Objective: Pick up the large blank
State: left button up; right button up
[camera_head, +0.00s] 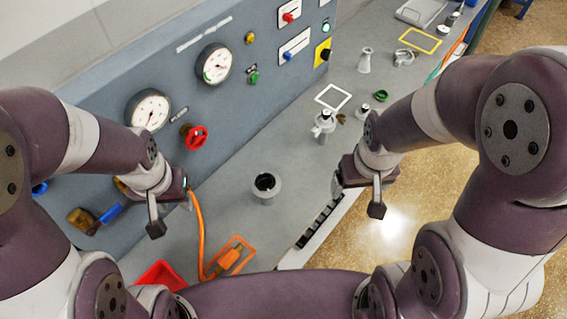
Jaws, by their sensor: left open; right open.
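I cannot tell for certain which part is the large blank. A grey flanged piece with a dark round opening (266,186) stands on the grey bench between my arms. Farther back are a grey fitting with a dark top (323,125), a grey cone-shaped piece (365,60) and a grey ring-like part (403,58). My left gripper (168,208) is open and empty, left of the flanged piece and in front of the gauge panel. My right gripper (358,194) is open and empty at the bench's right edge, right of the flanged piece.
The blue-grey panel carries gauges (214,63) and a red valve wheel (196,137). A red tray (160,276) lies near me. A slotted rack (318,225) lines the right edge. White (333,96) and yellow (420,40) outlines mark the bench.

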aim_at(361, 113)
jog(key=i+l, duration=0.2)
jog(key=l, duration=0.15)
jog(key=i+l, duration=0.2)
jog(key=l, duration=0.2)
jog(key=i+l, duration=0.2)
jog(key=l, duration=0.15)
jog(key=i+l, duration=0.2)
jog(key=l, duration=0.15)
jog(key=i+l+u, duration=0.15)
jog(key=l+u, duration=0.3)
jog(key=i+l+u, duration=0.1)
jog(key=l+u, duration=1.65)
jog(key=j+u, duration=0.1)
jog(key=u, duration=0.35)
jog(key=k, duration=0.05)
